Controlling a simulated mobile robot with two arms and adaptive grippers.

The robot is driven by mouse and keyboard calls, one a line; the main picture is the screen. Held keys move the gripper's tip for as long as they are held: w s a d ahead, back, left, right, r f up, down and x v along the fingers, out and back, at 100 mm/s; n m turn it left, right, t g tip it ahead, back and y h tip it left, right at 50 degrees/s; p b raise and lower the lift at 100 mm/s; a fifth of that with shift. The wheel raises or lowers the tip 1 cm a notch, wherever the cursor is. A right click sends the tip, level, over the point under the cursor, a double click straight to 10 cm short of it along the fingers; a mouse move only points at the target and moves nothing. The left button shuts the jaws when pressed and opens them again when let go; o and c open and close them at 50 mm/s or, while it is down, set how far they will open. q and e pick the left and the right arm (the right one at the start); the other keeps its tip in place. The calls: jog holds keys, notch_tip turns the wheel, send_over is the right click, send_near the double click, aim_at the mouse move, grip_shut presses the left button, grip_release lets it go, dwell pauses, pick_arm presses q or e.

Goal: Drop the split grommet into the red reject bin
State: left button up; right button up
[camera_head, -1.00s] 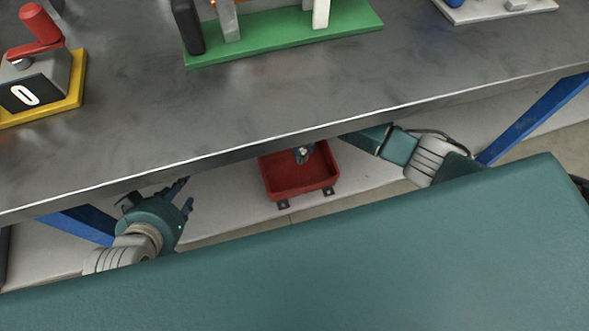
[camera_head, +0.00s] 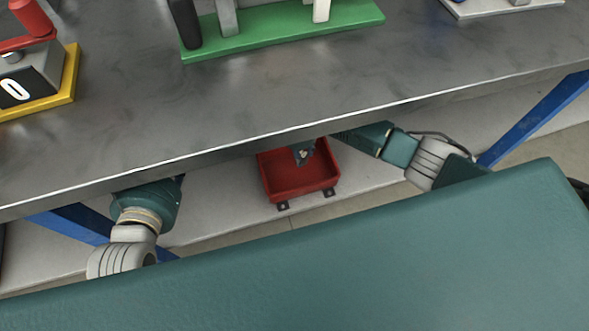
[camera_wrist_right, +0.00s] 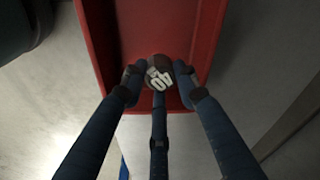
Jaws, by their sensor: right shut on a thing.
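The red reject bin (camera_head: 300,188) sits low, beneath the table's front edge; its red wall (camera_wrist_right: 110,40) fills the upper middle of the right wrist view. My right gripper (camera_head: 304,156) hangs over the bin's far part. In the right wrist view, its three dark fingers (camera_wrist_right: 159,78) are shut on a small dark round piece with white markings (camera_wrist_right: 160,72), which looks like the grommet. I cannot make out its split, nor its exact height above the bin floor. My left gripper (camera_head: 150,203) is at the table's front edge, left of the bin; its fingers are hidden.
The grey metal table (camera_head: 290,95) hangs over my right forearm. On it stand a green-based fixture (camera_head: 290,33) and a yellow-based counter with a red handle (camera_head: 35,70). Blue table legs (camera_head: 535,115) flank the space. A pale floor-level surface (camera_head: 225,205) lies around the bin.

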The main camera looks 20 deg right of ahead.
jog(key=o, duration=1)
jog(key=shift+o, duration=0.2)
jog(key=shift+s+a+r, duration=0.15)
jog(key=shift+a+r, duration=0.05)
jog(key=shift+r, duration=1.7)
jog(key=shift+s+a+r, duration=0.1)
jog(key=shift+a+r, duration=0.05)
jog(key=shift+r, duration=1.7)
